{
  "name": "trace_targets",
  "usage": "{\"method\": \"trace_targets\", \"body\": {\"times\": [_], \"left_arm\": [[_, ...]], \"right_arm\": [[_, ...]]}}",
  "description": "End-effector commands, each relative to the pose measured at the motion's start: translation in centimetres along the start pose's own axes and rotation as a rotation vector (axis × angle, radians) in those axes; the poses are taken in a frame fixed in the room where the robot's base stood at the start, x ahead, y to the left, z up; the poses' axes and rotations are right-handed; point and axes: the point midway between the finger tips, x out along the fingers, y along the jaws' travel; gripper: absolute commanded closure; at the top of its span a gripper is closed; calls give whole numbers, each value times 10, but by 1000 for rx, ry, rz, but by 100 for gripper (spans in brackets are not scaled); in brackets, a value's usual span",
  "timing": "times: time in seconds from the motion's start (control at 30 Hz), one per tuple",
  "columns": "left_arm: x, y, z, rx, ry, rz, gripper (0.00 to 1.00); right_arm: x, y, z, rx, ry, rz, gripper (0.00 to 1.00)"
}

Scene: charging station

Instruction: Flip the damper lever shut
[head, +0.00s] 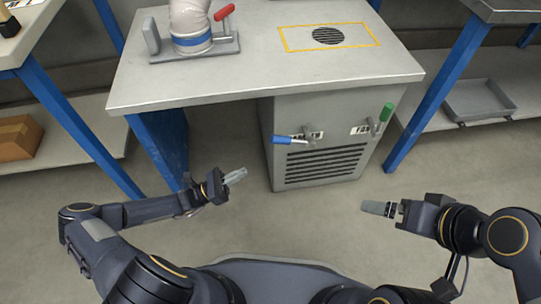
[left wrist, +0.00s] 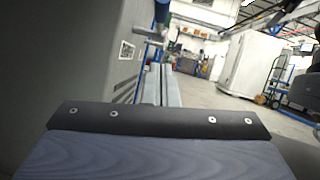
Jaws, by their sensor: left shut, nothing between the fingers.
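Three levers show in the head view, and I cannot tell by label which is the damper. A red-handled lever (head: 224,12) stands tilted up on the plate beside the duct pipe (head: 190,25). A blue-handled lever (head: 283,139) on the cabinet front (head: 325,108) lies about level, its handle to the left. A green-handled lever (head: 386,112) points up at the cabinet's right. My left gripper (head: 238,175) is shut and empty, left of and below the blue handle, apart from it. Its fingers (left wrist: 162,85) lie together in the left wrist view. My right gripper (head: 373,208) looks shut, right of the cabinet.
The bench top (head: 250,65) overhangs the cabinet, with a yellow-framed round grille (head: 328,36) on it. Blue bench legs (head: 160,140) stand at the left. A cardboard box (head: 18,138) and a grey tray (head: 480,99) sit on side shelves. The floor before the cabinet is clear.

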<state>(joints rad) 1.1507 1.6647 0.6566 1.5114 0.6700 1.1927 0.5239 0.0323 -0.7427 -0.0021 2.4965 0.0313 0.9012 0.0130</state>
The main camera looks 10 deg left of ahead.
Motion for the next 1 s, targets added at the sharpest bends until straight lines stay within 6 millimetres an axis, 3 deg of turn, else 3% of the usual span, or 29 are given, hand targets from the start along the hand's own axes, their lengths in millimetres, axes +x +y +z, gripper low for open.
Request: {"method": "trace_targets", "body": {"times": [0.47,0.63,1.0], "left_arm": [[5,0,-2,-5,-9,5,100],[29,0,-2,-6,-10,2,100],[104,1,1,-4,-9,3,100]], "right_arm": [[2,1,1,0,0,0,0],[7,3,3,0,0,0,0],[23,10,11,0,0,0,0]]}}
